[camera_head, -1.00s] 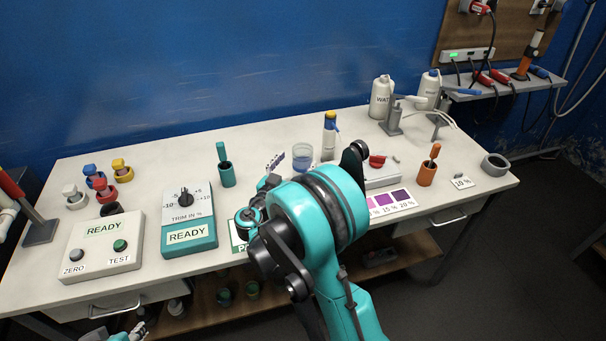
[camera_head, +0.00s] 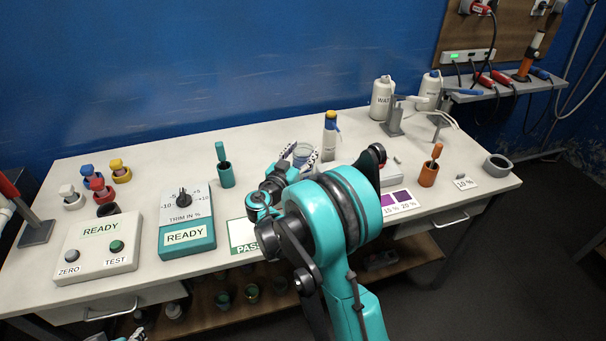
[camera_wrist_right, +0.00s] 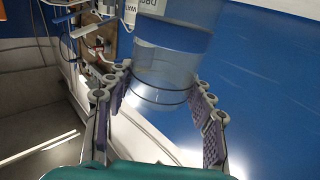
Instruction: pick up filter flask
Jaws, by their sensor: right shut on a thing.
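The filter flask (camera_head: 301,152), a clear vessel with a blue band, is at the back middle of the bench, partly hidden by my right gripper (camera_head: 302,158). In the right wrist view the flask (camera_wrist_right: 170,65) stands large between the two padded fingers of the right gripper (camera_wrist_right: 160,100). The fingers are closed on its sides, near one end. I cannot tell whether its base touches the bench. Part of my left gripper (camera_head: 140,333) shows at the bottom left edge; its fingers are too cut off to read.
A blue-and-yellow-topped white bottle (camera_head: 330,135) stands close right of the flask. A teal holder (camera_head: 226,174) is to its left, an orange holder (camera_head: 429,173) to its right. The TRIM box (camera_head: 187,215) and READY/TEST box (camera_head: 98,245) fill the front left.

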